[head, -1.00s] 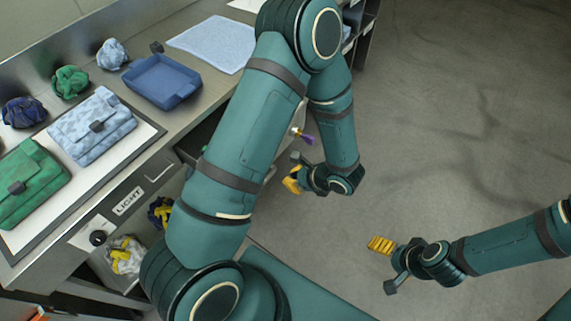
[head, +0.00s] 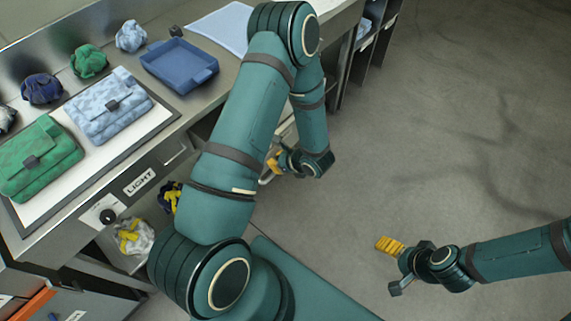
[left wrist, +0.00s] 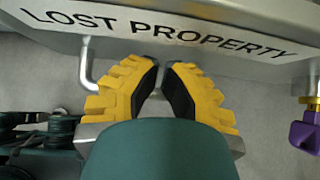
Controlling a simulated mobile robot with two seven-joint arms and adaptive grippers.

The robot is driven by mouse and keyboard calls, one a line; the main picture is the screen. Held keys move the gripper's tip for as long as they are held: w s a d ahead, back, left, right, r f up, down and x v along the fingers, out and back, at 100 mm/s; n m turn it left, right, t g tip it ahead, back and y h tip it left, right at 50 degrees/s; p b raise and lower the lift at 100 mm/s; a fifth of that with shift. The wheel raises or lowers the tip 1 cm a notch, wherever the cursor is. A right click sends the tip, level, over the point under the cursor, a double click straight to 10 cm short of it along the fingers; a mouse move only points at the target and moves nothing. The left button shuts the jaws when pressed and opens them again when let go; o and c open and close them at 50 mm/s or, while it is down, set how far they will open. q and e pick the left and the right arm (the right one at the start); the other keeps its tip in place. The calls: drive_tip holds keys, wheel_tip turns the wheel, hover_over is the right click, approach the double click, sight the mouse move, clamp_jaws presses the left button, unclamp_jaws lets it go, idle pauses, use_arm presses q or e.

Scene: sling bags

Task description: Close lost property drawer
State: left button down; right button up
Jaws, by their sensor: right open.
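The lost property drawer's grey front (left wrist: 170,26), lettered "LOST PROPERTY", spans the top of the left wrist view. Its bent metal handle (left wrist: 86,65) shows left of my left gripper (left wrist: 161,66) and partly behind its finger. In the head view my left gripper (head: 273,163) is beside the bench, and my arm hides most of the drawer. My right gripper (head: 389,245) is open and empty over the bare floor, away from the bench.
A purple object on a brass fitting (left wrist: 306,125) is at the drawer's right. The bench top holds a blue tray (head: 180,64), a green bag (head: 38,160) and a light-blue bag (head: 107,105). Floor on the right is clear.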

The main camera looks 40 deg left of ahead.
use_arm(q)
drive_tip(key=shift+a, duration=0.25)
drive_tip(key=a+b, duration=0.2)
drive_tip(key=a, duration=0.5)
drive_tip(key=w+a+b, duration=0.1)
drive_tip(key=a, duration=0.6)
drive_tip(key=a+b, duration=0.2)
drive_tip(key=a, duration=0.6)
drive_tip(key=shift+w+b, duration=0.3)
drive_tip(key=shift+w, duration=0.1)
drive_tip(key=shift+a, duration=0.5)
use_arm(e)
drive_tip(key=shift+w+f, duration=0.15)
drive_tip(key=shift+f, duration=2.7)
use_arm(q)
drive_tip(key=shift+r, duration=0.1)
